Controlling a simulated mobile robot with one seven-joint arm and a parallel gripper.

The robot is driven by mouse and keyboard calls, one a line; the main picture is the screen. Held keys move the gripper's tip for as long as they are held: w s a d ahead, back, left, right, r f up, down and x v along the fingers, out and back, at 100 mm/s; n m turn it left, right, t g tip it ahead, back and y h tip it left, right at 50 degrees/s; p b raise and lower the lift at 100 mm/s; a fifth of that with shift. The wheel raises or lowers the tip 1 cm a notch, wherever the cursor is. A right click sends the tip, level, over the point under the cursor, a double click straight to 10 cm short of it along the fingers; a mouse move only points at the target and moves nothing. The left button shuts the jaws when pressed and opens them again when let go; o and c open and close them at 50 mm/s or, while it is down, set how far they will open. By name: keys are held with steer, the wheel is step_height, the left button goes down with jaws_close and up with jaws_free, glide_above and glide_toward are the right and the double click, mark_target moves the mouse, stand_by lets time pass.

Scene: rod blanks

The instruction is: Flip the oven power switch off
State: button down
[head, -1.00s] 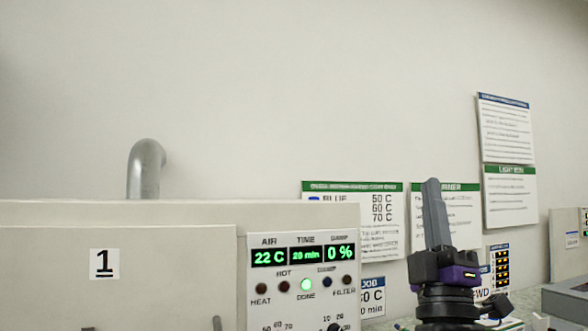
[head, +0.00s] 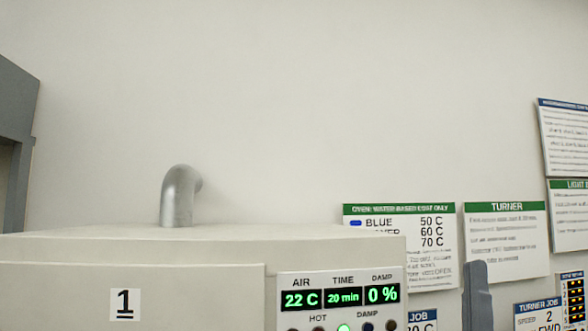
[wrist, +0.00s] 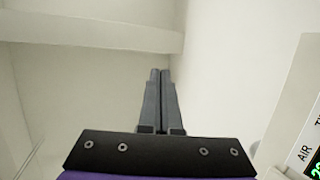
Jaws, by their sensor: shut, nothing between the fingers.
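The oven (head: 200,248) is a cream box marked 1, low in the head view. Its control panel (head: 340,277) shows AIR 22 C, TIME 20 min and DAMP 0 %, with a lit green lamp below. No power switch shows; the lower panel is cut off by the frame. My gripper (head: 475,268) shows as a grey finger tip right of the panel in the head view. In the wrist view my gripper (wrist: 160,72) is shut and empty, pointing at pale surfaces. The panel's edge (wrist: 306,140) shows at the right there.
A grey vent pipe (head: 180,196) rises behind the oven. Printed signs hang on the wall at right, among them the oven sign (head: 400,210) and the turner sign (head: 506,206). A dark grey structure (head: 17,95) stands at the far left. The wall above is bare.

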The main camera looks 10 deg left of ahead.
steer(key=w+a+f+n+g+y, duration=0.3)
steer(key=w+a+f+n+y, duration=0.1)
steer(key=f, duration=1.1)
steer(key=w+a+f+n+g+y, duration=0.3)
steer(key=a+f+n+y, duration=0.3)
steer(key=f, duration=1)
steer(key=w+a+f+n+g+y, duration=0.4)
steer(key=f+y, duration=0.4)
steer(key=f, duration=0.7)
steer(key=shift+w+a+f+n, duration=0.2)
steer(key=shift+w+a+n, duration=0.1)
steer(key=shift+a+n, duration=0.4)
steer(key=b+x, duration=0.4)
steer(key=b, duration=0.7)
steer(key=shift+w+a, duration=0.1)
steer(key=shift+w, duration=0.2)
steer(key=p+x, duration=0.1)
steer(key=x, duration=0.8)
steer(key=shift+r, duration=0.3)
